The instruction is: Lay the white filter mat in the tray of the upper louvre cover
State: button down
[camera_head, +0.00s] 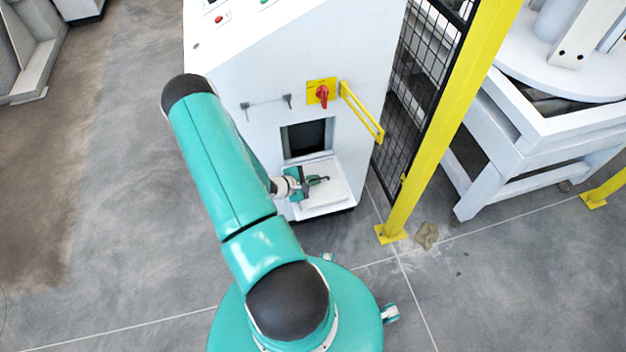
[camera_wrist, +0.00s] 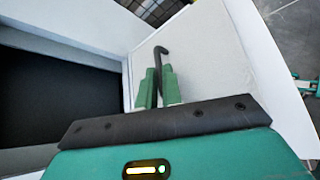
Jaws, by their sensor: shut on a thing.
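The louvre cover (camera_head: 335,205) is swung down below the dark opening in the white cabinet, lying like a shallow tray. In the wrist view its pale inner face (camera_wrist: 215,60) fills the middle right, inside a raised white rim. I cannot tell whether that pale flat surface is the filter mat or the tray floor. My gripper (camera_head: 312,181) is over the cover. In the wrist view my gripper (camera_wrist: 158,88) has its green fingers shut on a thin dark hooked rod (camera_wrist: 160,52), whose bent tip points away over the pale surface.
The dark opening (camera_head: 307,137) is just above the cover; it also fills the left of the wrist view (camera_wrist: 50,95). A red switch (camera_head: 322,94) and a yellow handle (camera_head: 362,112) are on the cabinet. A yellow post (camera_head: 440,130) stands right.

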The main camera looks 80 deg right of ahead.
jog(key=shift+f, duration=0.15)
jog(key=c, duration=1.6)
grip_release()
jog(key=shift+o, duration=0.2)
jog(key=shift+w+a+r, duration=0.15)
jog(key=shift+r, duration=0.1)
jog(key=v, duration=1.1)
jog(key=shift+w+a, duration=0.2)
jog(key=shift+r, duration=0.2)
